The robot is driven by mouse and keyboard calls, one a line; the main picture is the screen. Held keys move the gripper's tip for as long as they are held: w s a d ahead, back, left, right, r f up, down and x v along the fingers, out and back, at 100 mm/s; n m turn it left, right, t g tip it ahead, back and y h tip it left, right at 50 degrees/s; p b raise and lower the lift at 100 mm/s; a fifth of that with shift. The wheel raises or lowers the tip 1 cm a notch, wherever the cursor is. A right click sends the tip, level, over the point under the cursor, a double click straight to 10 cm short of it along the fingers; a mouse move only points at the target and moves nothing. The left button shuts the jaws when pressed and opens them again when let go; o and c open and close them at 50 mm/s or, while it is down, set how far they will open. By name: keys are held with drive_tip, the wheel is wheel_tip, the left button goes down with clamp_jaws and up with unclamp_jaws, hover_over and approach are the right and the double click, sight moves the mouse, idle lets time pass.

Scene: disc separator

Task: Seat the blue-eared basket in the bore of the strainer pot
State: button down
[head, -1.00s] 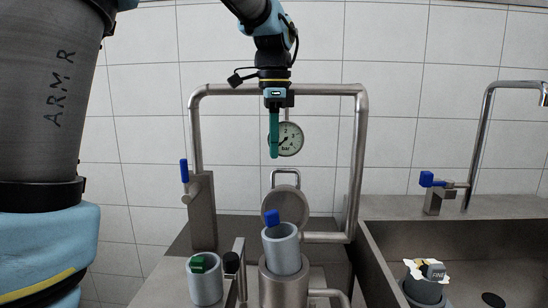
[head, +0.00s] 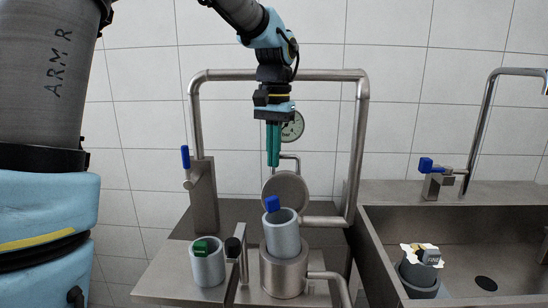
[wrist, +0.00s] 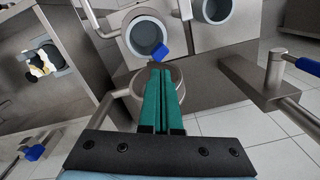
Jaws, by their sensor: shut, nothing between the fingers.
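The blue-eared basket (head: 283,236) is a grey open cylinder with a blue ear (head: 272,204) at its rim. It stands in the mouth of the steel strainer pot (head: 284,277), with much of its wall showing above the pot's rim and perhaps a slight lean. Its lower end is hidden inside the pot. My gripper (head: 273,165), with long green fingers, is shut and empty above the basket, apart from it. In the wrist view the fingers (wrist: 162,70) point toward the blue ear (wrist: 160,50), and the basket's open top (wrist: 146,36) shows beyond them.
A green-eared basket (head: 208,266) stands at left beside a black-knobbed post (head: 233,247). A round lid (head: 287,188) stands open behind the pot. A pipe frame (head: 363,150) arches around my gripper. The sink (head: 460,243) at right holds another labelled grey basket (head: 418,274).

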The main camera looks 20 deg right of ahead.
sight(274, 198)
drive_tip(key=n, duration=0.2)
drive_tip(key=f+n, duration=0.1)
drive_tip(key=n, duration=0.2)
drive_tip(key=shift+s+f+n+p, duration=0.15)
drive_tip(key=shift+f+n+p, duration=0.15)
drive_tip(key=shift+f+n, duration=0.1)
wheel_tip(274, 198, down, 6)
drive_tip(key=b, duration=0.5)
drive_tip(key=shift+r, duration=0.1)
drive_tip(key=shift+f, duration=0.35)
drive_tip(key=shift+r, duration=0.15)
